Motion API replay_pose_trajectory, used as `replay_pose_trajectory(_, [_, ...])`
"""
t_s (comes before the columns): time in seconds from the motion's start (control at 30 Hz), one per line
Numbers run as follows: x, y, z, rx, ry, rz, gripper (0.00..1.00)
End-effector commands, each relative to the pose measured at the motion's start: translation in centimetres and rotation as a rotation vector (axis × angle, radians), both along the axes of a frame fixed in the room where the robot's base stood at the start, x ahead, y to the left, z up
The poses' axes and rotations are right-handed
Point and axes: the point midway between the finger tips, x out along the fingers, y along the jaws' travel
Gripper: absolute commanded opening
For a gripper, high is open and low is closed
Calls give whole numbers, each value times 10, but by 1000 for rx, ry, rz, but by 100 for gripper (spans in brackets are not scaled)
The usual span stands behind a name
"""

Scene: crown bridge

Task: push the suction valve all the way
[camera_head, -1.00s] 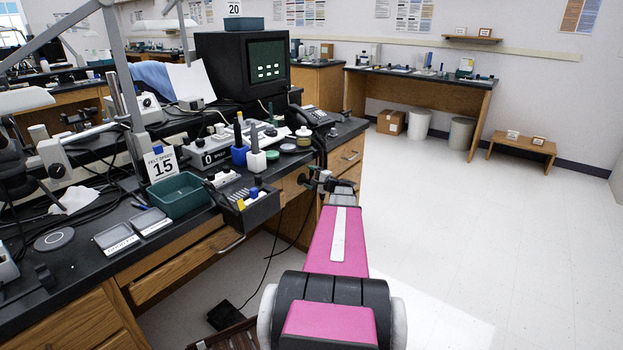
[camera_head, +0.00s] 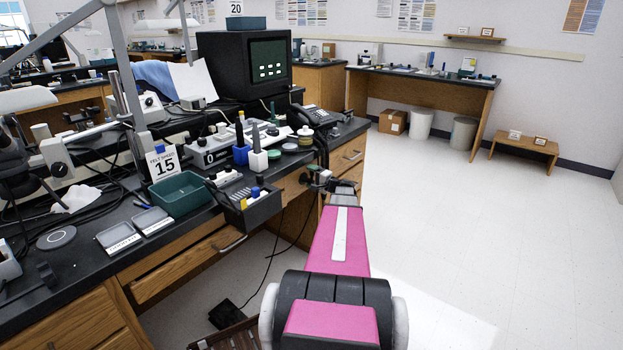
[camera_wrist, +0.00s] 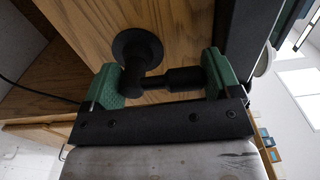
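The suction valve (camera_wrist: 184,79) is black, with a round flange (camera_wrist: 137,49) against the wooden bench side and a short bar reaching to the right. My gripper (camera_wrist: 164,76) is open, with one green finger on each side of the valve in the wrist view. The left finger is close beside the valve body, and the right finger is at the bar's end. I cannot tell whether either finger touches it. In the head view my gripper (camera_head: 321,178) is at the bench's right end, where the valve is too small to make out clearly.
The black-topped bench (camera_head: 85,262) stands left of my arm, with a small open drawer (camera_head: 250,208) of tools near my gripper. A green bin (camera_head: 181,195) and a telephone (camera_head: 312,117) are on top. A dark cable hangs below. The white floor (camera_head: 490,230) at right is clear.

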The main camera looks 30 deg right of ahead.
Motion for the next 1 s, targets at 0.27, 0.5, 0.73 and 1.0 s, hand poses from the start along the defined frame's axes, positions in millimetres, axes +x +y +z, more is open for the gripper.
replay_pose_trajectory(0.27, [0,0,0,3,1,0,100])
replay_pose_trajectory(0.5, [1,-3,0,94,38,-1,100])
replay_pose_trajectory(0.73, [4,-9,-1,294,119,-1,100])
replay_pose_trajectory(1.0, [7,-15,-3,537,220,-1,100])
